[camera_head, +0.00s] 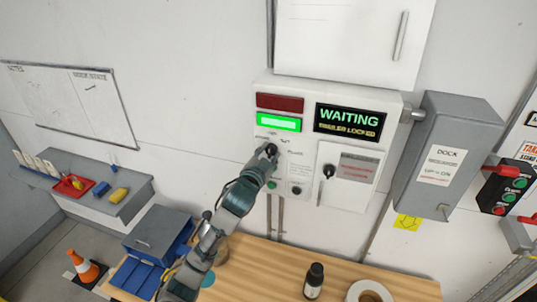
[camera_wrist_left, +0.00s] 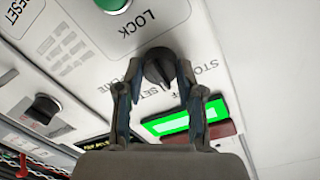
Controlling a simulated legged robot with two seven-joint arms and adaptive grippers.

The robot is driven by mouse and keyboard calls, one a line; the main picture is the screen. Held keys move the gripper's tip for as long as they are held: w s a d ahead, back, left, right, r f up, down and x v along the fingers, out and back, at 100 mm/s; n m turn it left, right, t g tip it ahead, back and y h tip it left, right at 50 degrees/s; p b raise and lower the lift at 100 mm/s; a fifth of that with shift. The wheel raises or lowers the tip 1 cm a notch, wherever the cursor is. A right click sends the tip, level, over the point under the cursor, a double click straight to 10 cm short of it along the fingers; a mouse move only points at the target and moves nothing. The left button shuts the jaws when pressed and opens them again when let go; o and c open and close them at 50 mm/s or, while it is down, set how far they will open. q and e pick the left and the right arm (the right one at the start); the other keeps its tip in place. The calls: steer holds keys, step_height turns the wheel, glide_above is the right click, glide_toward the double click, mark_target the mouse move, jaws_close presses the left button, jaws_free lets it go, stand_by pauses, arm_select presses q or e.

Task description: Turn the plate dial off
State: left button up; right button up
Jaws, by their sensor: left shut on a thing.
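The plate dial (camera_wrist_left: 158,66) is a black knob on the white control panel (camera_head: 310,150). It sits among the printed words "PLATE", "SET" and "STO…", partly covered by my fingers in the left wrist view. My left gripper (camera_wrist_left: 153,80) has a finger on each side of the knob and is shut on it. In the head view the left gripper (camera_head: 268,152) reaches the panel from below and hides most of the dial. The dial's exact pointer setting is hard to tell. My right gripper is in neither view.
A green lamp (camera_head: 279,123) is lit under a dark red one (camera_head: 280,102). A display (camera_head: 350,121) reads "WAITING". A green LOCK button (camera_wrist_left: 112,4) and another black knob (camera_wrist_left: 43,108) are near the dial. Below, a wooden bench (camera_head: 260,275) holds a dark bottle (camera_head: 314,281) and tape roll (camera_head: 368,291).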

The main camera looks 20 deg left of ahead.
arm_select(q)
steer(key=o, duration=1.1)
steer(key=shift+c, duration=0.2)
steer(key=shift+o, duration=0.5)
steer(key=shift+w+f, duration=0.1)
steer(key=shift+w, duration=0.1)
steer(key=shift+s, duration=0.1)
steer(key=s, duration=1.1)
steer(key=shift+s+a+r, duration=0.25)
steer(key=shift+s+a, duration=0.1)
steer(key=shift+a, duration=0.1)
